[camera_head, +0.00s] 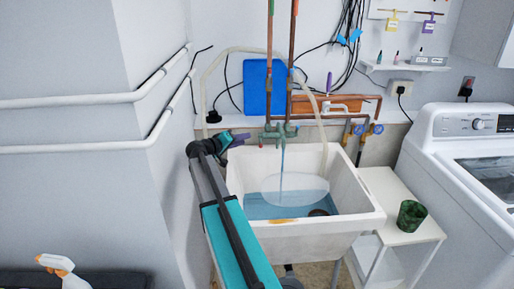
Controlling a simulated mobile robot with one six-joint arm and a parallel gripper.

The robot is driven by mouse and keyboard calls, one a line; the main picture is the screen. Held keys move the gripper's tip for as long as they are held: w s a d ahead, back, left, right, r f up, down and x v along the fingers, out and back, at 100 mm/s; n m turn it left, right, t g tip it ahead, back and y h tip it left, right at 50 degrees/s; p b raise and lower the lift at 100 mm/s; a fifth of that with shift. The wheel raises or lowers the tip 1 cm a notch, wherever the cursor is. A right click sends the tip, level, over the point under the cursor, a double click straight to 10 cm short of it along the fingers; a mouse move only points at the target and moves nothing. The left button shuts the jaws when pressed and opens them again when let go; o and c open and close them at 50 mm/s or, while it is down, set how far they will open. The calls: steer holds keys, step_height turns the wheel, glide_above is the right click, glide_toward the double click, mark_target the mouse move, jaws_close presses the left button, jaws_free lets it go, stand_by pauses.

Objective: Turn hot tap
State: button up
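A greenish double tap fitting (279,133) sits at the back rim of a white utility sink (342,215), below two vertical copper pipes. I cannot tell which side is hot. A thin pale blue streak (282,168), looking like water, hangs from it into the sink. Blue water and a pale oval shape (296,188) show in the basin. My teal and black arm reaches up along the sink's left side. My gripper (240,137) is at the back left corner, just left of the fitting, seemingly apart from it. Its fingers are too small to tell open or shut.
A blue board (264,88) leans on the wall behind the pipes. Two blue-handled valves (367,129) are right of the taps. A white side table (393,232) with a green cup (411,215) and a washing machine (466,160) stand right. Wall pipes (90,148) run left.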

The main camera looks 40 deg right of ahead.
mark_target(261, 144)
steer(key=shift+w+f+b, duration=0.2)
steer(key=shift+f+b, duration=2)
steer(key=shift+f, duration=0.35)
steer(key=shift+d, duration=0.1)
steer(key=p+x, duration=0.3)
steer(key=x, duration=1)
steer(key=shift+d+p, duration=0.3)
steer(key=shift+p, duration=0.05)
jaws_close()
